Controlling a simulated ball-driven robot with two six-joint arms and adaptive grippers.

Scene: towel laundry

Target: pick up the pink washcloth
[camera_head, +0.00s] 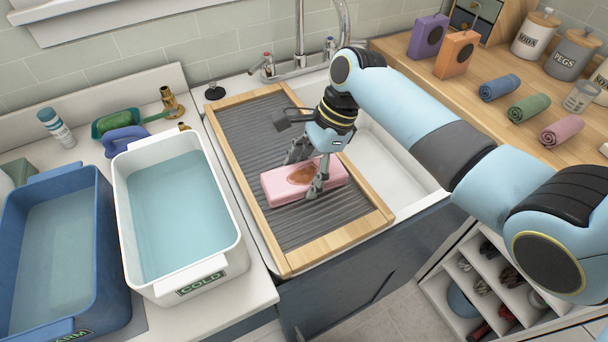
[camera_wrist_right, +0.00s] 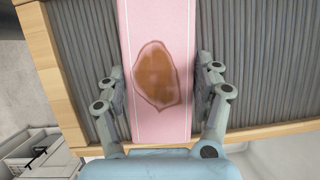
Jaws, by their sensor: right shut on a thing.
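The pink washcloth (camera_head: 335,175), folded flat with a brown stain, lies on the ribbed grey washboard (camera_head: 250,130) in its wooden frame. My right gripper (camera_head: 306,176) is over its middle, with one finger on each long side, shut on it. In the right wrist view the washcloth (camera_wrist_right: 157,110) runs between the two fingers of the right gripper (camera_wrist_right: 162,82), its stain facing up. The cloth still appears to rest on the ribs. My left gripper is not in view.
A white tub (camera_head: 235,235) marked COLD and a blue tub (camera_head: 100,290), both holding water, stand left. The tap (camera_head: 299,50) rises behind. Rolled blue (camera_head: 500,88), green (camera_head: 529,108) and pink (camera_head: 562,131) cloths lie on the right counter. The white sink basin (camera_head: 400,185) is bare.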

